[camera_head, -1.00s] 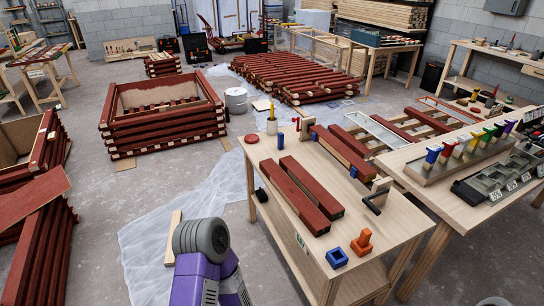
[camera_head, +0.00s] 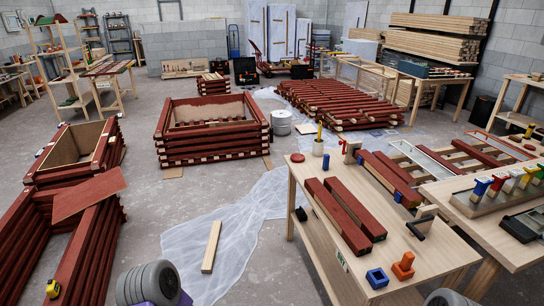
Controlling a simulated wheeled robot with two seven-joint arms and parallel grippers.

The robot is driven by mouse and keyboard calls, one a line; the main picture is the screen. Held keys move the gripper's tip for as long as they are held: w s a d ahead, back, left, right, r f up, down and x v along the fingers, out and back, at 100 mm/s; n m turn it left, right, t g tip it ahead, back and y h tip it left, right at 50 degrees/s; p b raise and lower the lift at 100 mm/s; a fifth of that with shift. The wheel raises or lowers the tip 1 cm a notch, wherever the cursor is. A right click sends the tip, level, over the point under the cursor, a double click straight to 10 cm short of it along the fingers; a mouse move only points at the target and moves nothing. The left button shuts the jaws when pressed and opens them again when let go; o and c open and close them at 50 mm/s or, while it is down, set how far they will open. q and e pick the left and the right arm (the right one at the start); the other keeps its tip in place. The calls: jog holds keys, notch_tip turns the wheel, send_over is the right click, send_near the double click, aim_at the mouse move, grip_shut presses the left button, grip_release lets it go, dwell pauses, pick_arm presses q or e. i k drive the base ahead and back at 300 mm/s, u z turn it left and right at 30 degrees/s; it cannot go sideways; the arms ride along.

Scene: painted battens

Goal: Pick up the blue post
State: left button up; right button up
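A blue T-shaped post (camera_head: 480,186) stands at the left end of a row of coloured posts in a grey rack (camera_head: 478,208) on the right-hand table. On the middle table, a blue square block with an opening (camera_head: 377,278) sits beside an orange block (camera_head: 403,266). Neither gripper is in view; only rounded parts of my arms show at the bottom edge.
The middle table (camera_head: 440,262) carries two dark-red battens (camera_head: 338,217), more battens behind them, and a black-handled clamp (camera_head: 420,225). The right-hand table stands close to it. A batten crate (camera_head: 210,145) stands behind. Plastic sheeting and a plank (camera_head: 211,247) lie on the floor at left.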

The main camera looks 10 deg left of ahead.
aim_at(325, 161)
jog(key=u, duration=0.75)
jog(key=i, duration=2.05)
jog(key=z, duration=1)
